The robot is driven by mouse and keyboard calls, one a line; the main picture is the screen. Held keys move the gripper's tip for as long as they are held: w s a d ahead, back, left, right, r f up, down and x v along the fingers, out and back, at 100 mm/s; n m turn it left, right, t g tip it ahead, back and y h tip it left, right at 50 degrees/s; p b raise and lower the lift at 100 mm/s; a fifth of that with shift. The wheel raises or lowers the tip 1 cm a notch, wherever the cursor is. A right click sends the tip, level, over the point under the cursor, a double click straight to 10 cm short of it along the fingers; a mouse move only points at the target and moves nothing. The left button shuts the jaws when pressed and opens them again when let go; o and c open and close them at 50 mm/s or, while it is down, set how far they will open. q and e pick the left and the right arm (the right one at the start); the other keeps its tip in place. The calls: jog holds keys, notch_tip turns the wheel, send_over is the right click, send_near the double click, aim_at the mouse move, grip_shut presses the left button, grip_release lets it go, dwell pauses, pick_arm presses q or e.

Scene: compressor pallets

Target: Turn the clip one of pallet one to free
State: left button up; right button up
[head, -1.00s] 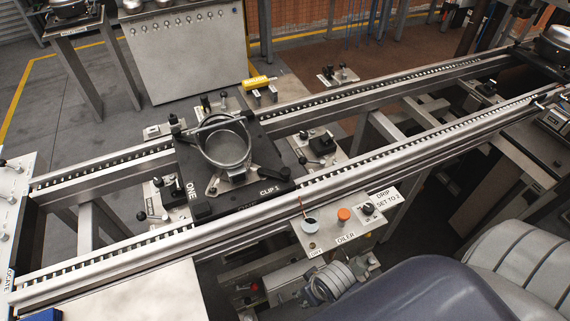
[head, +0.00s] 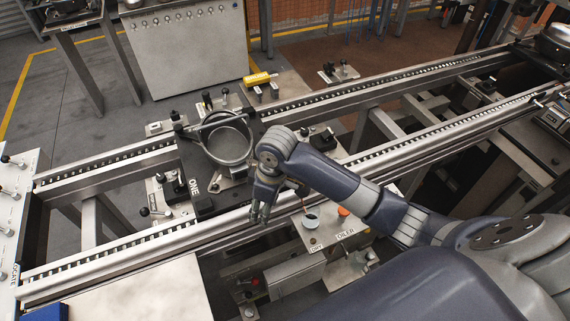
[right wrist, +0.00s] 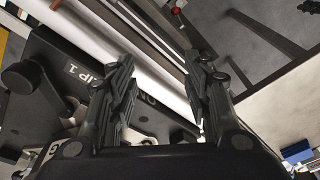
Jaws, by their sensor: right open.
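Pallet one (head: 203,207), a black plate marked ONE, sits on the conveyor rails and carries a round metal housing (head: 228,142). My right gripper (head: 258,216) is over the pallet's front right edge and the near rail. My arm hides clip one in the head view. In the right wrist view, my open, empty gripper (right wrist: 160,88) has the pallet (right wrist: 80,55) to its left. A dark lever with a round pivot, apparently clip one (right wrist: 24,78), is further left, apart from the fingers. My left gripper is out of view.
The oiler panel (head: 330,238), with a small cup and an orange button (head: 344,212), stands in front of the near rail (head: 150,250), below my right arm. A yellow block (head: 257,79) stands behind the far rail. Free floor lies at the back left.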

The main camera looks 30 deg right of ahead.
jog(key=w+d+r+g+h, duration=0.1)
jog(key=w+d+r+h, duration=0.1)
jog(key=w+d+r, duration=0.85)
jog(key=f, duration=0.3)
jog(key=s+f+p, duration=0.1)
jog(key=f, duration=0.2)
jog(key=f+p, duration=0.1)
jog(key=f, duration=0.2)
jog(key=shift+s+d+f, duration=0.1)
jog(key=shift+s+f, duration=0.1)
jog(key=shift+s, duration=0.2)
grip_shut()
